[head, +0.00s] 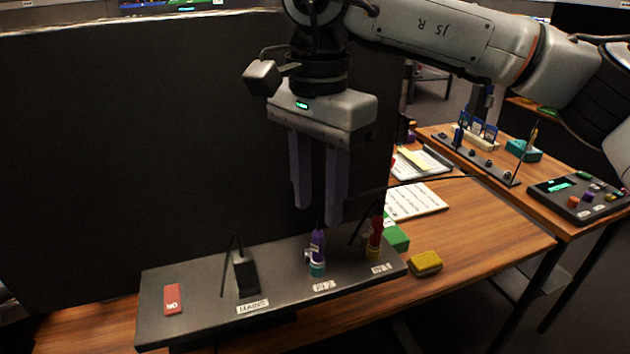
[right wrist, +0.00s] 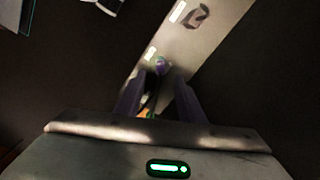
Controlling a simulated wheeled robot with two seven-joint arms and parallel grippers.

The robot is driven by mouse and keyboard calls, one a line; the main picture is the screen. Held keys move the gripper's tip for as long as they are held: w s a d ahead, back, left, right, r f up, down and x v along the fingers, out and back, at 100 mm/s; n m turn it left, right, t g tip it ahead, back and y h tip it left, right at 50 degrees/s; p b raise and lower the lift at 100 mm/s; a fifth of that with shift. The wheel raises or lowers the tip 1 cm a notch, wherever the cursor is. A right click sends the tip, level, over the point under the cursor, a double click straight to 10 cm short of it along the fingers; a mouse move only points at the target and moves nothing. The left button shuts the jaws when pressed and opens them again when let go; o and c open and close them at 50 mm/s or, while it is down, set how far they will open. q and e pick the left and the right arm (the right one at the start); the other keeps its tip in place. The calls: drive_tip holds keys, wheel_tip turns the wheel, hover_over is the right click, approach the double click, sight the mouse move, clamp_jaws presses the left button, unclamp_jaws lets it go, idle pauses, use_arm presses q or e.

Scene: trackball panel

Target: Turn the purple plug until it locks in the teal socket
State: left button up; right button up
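The purple plug (head: 317,243) stands upright in the teal socket (head: 317,269) on the dark panel (head: 200,277), behind a label that seems to read PJ2. Whether it is locked cannot be told. My right gripper (head: 318,213) points down above the plug, its two purple-grey fingers apart with nothing between them. In the right wrist view the purple plug (right wrist: 161,65) shows beyond the gap between the open fingers (right wrist: 158,95). The teal socket is not clear in that view. My left gripper is not in view.
A red plug (head: 375,236) stands close right of the purple one. A yellow block (head: 426,263) and a green block (head: 396,238) lie right of the panel. A dark screen rises behind.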

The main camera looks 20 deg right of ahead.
sight(317, 231)
wheel_tip(317, 231, down, 8)
drive_tip(key=shift+f, duration=0.1)
idle(0.4)
clamp_jaws()
drive_tip(key=shift+f+m+b, duration=0.15)
drive_tip(key=shift+m+b, duration=0.4)
drive_tip(key=shift+m, duration=0.35)
drive_tip(key=m, duration=0.2)
drive_tip(key=shift+m+b, duration=0.3)
drive_tip(key=shift+b, duration=0.1)
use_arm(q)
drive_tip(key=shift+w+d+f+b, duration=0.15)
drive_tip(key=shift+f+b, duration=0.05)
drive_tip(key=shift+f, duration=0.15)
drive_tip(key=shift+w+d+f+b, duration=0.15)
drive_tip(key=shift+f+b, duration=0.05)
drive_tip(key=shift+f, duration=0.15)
use_arm(e)
drive_tip(key=m, duration=0.3)
drive_tip(key=shift+m, duration=0.4)
unclamp_jaws()
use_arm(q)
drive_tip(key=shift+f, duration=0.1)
